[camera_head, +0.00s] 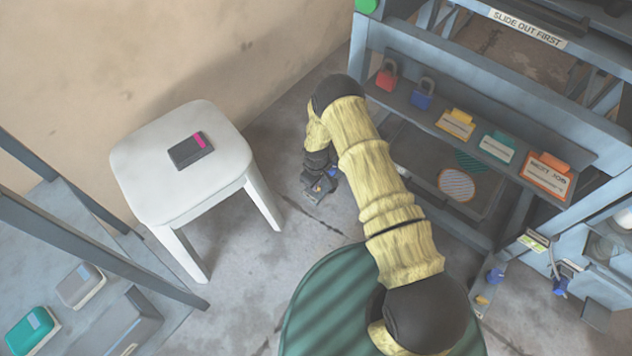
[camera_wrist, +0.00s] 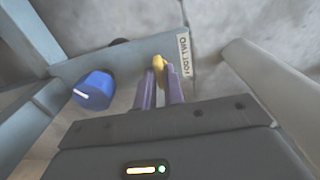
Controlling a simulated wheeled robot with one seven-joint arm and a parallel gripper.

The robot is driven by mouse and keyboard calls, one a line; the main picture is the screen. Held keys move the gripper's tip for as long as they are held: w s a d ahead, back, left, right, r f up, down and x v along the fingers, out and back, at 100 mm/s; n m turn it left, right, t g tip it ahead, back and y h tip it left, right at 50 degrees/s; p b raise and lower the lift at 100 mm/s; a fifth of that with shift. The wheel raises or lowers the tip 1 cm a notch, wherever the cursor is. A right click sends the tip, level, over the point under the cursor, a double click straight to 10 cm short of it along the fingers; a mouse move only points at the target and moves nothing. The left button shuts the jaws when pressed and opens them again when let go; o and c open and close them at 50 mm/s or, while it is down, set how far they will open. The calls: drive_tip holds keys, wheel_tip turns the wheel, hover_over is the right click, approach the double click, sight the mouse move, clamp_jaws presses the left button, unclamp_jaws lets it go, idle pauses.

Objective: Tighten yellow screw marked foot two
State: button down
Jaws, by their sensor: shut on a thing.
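The yellow screw (camera_wrist: 158,62) shows in the wrist view at the tips of my gripper (camera_wrist: 160,76). The two purple fingers are shut on it, one on either side. Its lower part is hidden by the fingers. A white label reading FOOT TWO (camera_wrist: 184,54) is on the grey-blue foot plate (camera_wrist: 125,62), just right of the screw. In the head view my gripper (camera_head: 319,186) is low near the floor, left of the press frame, and my arm and wrist hide most of the foot.
A blue knob (camera_wrist: 94,90) with a white mark sits left of the screw. A white stool (camera_head: 150,200) with a dark device (camera_head: 187,153) stands left of my arm. The press shelf (camera_head: 480,140) holds padlocks and tags. A green round surface (camera_head: 325,300) lies below my arm.

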drive_tip(key=c, duration=1.5)
unclamp_jaws()
wheel_tip(320, 180, up, 17)
drive_tip(key=p, duration=0.7)
drive_tip(key=shift+r, duration=0.2)
drive_tip(key=shift+d, duration=0.1)
